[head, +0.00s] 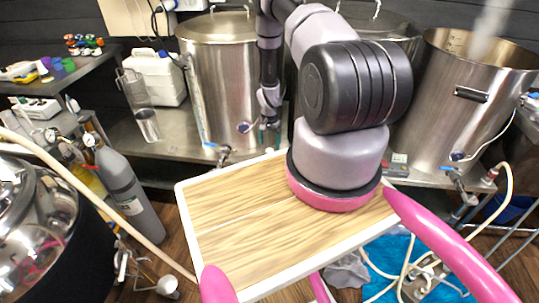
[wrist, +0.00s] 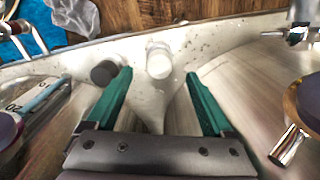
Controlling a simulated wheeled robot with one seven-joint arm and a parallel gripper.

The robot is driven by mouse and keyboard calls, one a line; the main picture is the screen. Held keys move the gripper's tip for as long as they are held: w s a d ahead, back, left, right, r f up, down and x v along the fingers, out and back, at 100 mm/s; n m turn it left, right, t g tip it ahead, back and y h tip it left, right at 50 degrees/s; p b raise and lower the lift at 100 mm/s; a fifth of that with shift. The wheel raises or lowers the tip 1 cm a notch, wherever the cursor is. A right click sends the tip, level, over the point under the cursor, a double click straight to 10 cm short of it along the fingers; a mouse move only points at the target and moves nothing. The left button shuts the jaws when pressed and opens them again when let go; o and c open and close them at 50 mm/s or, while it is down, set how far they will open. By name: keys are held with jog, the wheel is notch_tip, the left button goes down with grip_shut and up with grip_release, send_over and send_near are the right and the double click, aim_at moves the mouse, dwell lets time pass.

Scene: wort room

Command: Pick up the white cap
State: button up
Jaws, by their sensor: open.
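The white cap (wrist: 159,62) is a short pale cylinder on the steel bench in the wrist view. It lies ahead of my gripper (wrist: 160,73), roughly in line with the gap between the two green fingers. The fingers are apart with nothing held between them. A dark cap (wrist: 104,72) stands just left of the white cap, close to the left fingertip. In the head view my gripper (head: 269,132) is small and partly hidden, low between the steel pots.
A steel pot (head: 218,85) stands left of my gripper and another pot (head: 465,100) stands to the right. A steel valve (wrist: 290,145) juts in at right in the wrist view. A marked strip (wrist: 42,95) lies at left. The steel bench (wrist: 225,47) ends just beyond the caps.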

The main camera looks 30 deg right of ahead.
aim_at(270, 150)
notch_tip(270, 150, down, 7)
jog(key=shift+r, duration=0.2)
jog(key=shift+c, duration=0.3)
grip_shut()
jog(key=shift+r, duration=0.15)
notch_tip(270, 150, up, 10)
jog(key=shift+f, duration=0.1)
dwell(0.3)
jog(key=shift+s+r, duration=0.1)
jog(key=shift+r, duration=2.15)
